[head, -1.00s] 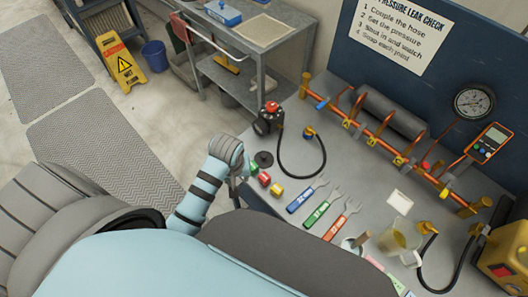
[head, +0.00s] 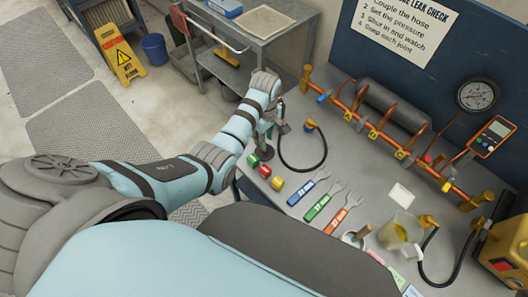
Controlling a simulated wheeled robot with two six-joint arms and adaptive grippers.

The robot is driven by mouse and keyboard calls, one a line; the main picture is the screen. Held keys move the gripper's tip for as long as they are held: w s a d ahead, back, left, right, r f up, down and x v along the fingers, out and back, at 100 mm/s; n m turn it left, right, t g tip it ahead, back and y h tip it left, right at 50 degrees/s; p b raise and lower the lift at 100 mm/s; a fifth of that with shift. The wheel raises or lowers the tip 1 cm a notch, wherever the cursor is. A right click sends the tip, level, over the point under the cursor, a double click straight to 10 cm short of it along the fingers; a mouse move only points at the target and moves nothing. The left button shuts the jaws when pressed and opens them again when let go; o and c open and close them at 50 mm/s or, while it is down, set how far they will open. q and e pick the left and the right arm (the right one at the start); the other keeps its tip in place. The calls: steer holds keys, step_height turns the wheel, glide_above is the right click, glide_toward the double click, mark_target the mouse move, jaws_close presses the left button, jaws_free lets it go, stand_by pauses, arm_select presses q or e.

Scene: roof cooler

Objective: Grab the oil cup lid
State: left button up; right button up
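My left arm reaches over the bench's left end, with its gripper (head: 273,128) pointing down. The finger gap is too small and dark to judge. A flat black disc (head: 262,156), which may be the oil cup lid, lies on the bench just below the gripper and is partly covered. I cannot tell whether they touch. The black canister with a red top is mostly hidden behind my gripper. A clear jug (head: 399,232) with yellowish contents stands at the right of the bench. My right gripper is not in view.
Green, red and yellow small fittings (head: 265,171) lie close to the disc. A black hose (head: 318,160) curls right of the gripper. Several coloured wrenches (head: 318,207) lie nearer me. A copper pipe rig (head: 390,138) stands behind. A small cup (head: 355,237) stands beside the jug.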

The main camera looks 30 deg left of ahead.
arm_select(q)
steer(key=f, duration=0.2)
steer(key=f+b, duration=0.1)
steer(key=f, duration=0.2)
steer(key=shift+s, duration=0.2)
steer(key=shift+r, duration=0.15)
jaws_close()
